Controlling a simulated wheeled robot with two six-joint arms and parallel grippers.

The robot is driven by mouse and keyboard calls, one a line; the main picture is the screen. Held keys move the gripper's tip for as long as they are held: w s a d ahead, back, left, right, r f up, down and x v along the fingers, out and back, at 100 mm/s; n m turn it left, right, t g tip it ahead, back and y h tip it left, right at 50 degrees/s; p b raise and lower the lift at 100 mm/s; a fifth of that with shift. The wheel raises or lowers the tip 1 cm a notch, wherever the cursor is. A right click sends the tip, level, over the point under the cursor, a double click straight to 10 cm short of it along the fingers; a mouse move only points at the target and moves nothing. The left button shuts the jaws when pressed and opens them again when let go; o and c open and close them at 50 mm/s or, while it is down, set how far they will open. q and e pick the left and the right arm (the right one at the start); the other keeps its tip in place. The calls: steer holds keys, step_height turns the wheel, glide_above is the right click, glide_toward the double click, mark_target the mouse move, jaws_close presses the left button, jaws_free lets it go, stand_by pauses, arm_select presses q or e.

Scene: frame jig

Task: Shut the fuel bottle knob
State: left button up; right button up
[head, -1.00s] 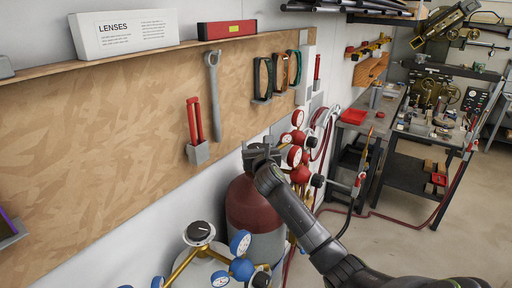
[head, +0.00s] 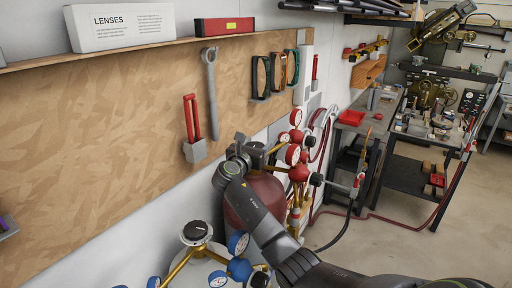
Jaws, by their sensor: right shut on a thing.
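The fuel bottle (head: 262,194) is the dark red cylinder standing against the wall, with red gauges and fittings at its right. Its knob is at the top and is mostly hidden by my right gripper. My right gripper (head: 241,148) is at the bottle's top, shut on the knob, with my arm coming in from the lower right across the bottle's front. The fingertips are small and partly covered by my wrist. My left gripper is not in view.
A second bottle with a black knob (head: 197,231) and blue gauges (head: 238,243) stands in the near foreground. A workbench (head: 352,140) and open floor lie to the right.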

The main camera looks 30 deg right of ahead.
steer(key=shift+g, duration=0.3)
steer(key=o, duration=1)
steer(key=shift+s+a, duration=0.1)
steer(key=shift+s+a+p, duration=0.1)
steer(key=shift+a+p, duration=0.15)
steer(key=shift+p, duration=0.15)
steer(key=p+v, duration=0.3)
steer(key=v, duration=0.1)
steer(key=shift+s+a+r, duration=0.1)
steer(key=shift+a, duration=0.15)
steer(key=v, duration=1.2)
steer(key=shift+a+f, duration=0.1)
steer(key=shift+f, duration=0.3)
steer(key=shift+f, duration=0.1)
